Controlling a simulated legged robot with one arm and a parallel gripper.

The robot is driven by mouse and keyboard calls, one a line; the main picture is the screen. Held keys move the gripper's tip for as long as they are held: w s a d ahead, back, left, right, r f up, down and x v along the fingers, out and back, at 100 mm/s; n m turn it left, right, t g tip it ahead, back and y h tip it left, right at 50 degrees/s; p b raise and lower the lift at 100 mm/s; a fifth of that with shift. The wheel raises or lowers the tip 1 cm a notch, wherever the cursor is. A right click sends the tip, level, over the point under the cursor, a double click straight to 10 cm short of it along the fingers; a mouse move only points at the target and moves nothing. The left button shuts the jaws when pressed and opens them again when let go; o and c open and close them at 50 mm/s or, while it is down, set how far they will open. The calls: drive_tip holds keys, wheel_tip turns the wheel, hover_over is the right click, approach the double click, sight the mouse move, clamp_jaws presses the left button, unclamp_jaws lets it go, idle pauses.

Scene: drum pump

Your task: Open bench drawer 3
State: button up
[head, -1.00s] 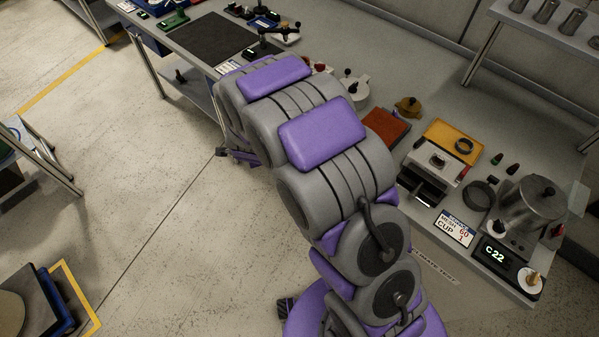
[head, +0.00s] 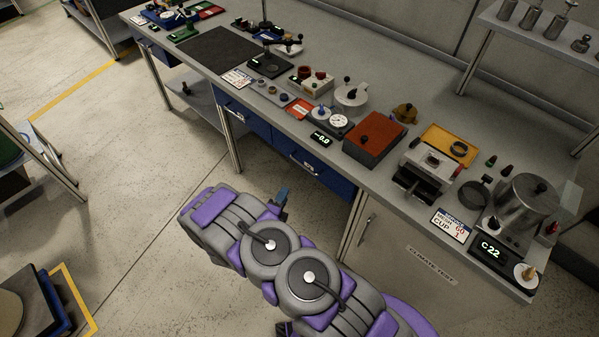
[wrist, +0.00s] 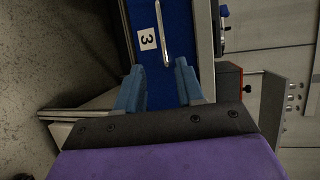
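Drawer 3 is a blue drawer front (wrist: 178,38) with a white "3" label (wrist: 148,39) and a metal bar handle (wrist: 161,35) in the wrist view. In the head view it appears to be the blue drawer (head: 328,181) under the bench, beside the pale cabinet, and looks shut. My gripper (wrist: 158,80) is open, its two blue-grey fingers facing the drawer front. The handle lies ahead of the gap between them, and nothing is held. In the head view my gripper (head: 281,200) shows partly, in front of and below the drawer.
Another blue drawer (head: 243,118) is to the left. A pale cabinet (head: 395,250) stands to the right, behind a bench leg. The bench top (head: 370,85) holds a red-topped box (head: 376,138), gauges and a metal pot (head: 527,203). The floor in front is clear.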

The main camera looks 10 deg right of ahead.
drive_tip(key=b+x, duration=0.3)
drive_tip(key=x, duration=1.4)
drive_tip(key=shift+d+b, duration=0.25)
drive_tip(key=shift+b, duration=0.15)
drive_tip(key=shift+f, duration=0.1)
drive_tip(key=shift+s, duration=0.1)
clamp_jaws()
